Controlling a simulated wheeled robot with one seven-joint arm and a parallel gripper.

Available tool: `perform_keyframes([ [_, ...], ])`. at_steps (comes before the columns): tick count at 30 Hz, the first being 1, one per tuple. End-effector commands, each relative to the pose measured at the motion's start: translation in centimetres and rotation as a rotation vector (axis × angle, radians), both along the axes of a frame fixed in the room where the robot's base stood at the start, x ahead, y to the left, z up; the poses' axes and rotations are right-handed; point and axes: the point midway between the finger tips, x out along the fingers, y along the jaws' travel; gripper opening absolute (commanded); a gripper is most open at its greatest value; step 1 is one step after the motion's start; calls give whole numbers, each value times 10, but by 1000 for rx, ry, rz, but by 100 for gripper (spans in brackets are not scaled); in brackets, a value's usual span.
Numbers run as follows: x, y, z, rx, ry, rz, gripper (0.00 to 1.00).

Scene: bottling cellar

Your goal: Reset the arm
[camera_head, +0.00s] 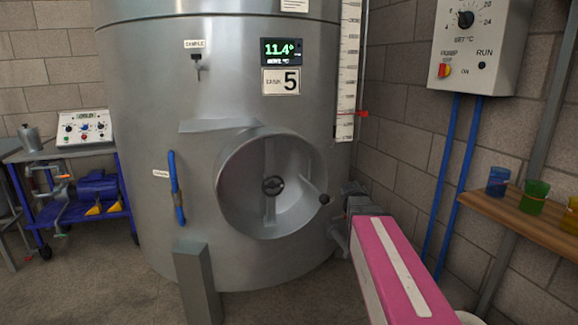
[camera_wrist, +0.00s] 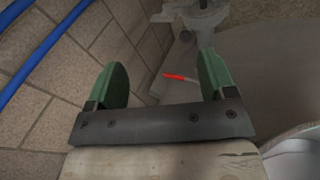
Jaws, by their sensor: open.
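My gripper (camera_wrist: 163,76) shows in the wrist view with its two green fingers spread wide apart. Nothing is held between them. Beyond the fingers is a thin red piece with a pale end (camera_wrist: 180,78), in front of the grey tank wall. I cannot tell how far it is from the fingertips. In the head view, I cannot make out the fingers of my gripper.
A level scale (camera_head: 347,70) with a red pointer (camera_head: 362,113) runs up the tank's right side. A control box (camera_head: 480,45) and blue pipes (camera_head: 440,180) are on the right wall. A shelf (camera_head: 500,205) holds coloured cups. A blue trolley (camera_head: 75,220) stands left. Floor shows at front left.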

Motion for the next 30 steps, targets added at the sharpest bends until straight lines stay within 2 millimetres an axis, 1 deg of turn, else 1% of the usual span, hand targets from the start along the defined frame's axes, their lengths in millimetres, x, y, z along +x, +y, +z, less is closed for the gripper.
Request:
perform_keyframes([
  [1, -19, 10, -22, 46, 25, -13, 77],
  [3, -39, 24, -47, 112, 53, -37, 77],
  [5, -57, 36, -68, 169, 79, -59, 77],
  [6, -69, 44, -80, 205, 97, -74, 77],
  [9, -99, 63, -109, 290, 141, -114, 77],
  [13, -131, 82, -136, 378, 189, -164, 77],
  [16, -147, 92, -148, 423, 215, -192, 77],
  [19, -155, 97, -155, 448, 230, -208, 77],
  [30, -157, 99, -157, 456, 233, -213, 77],
])
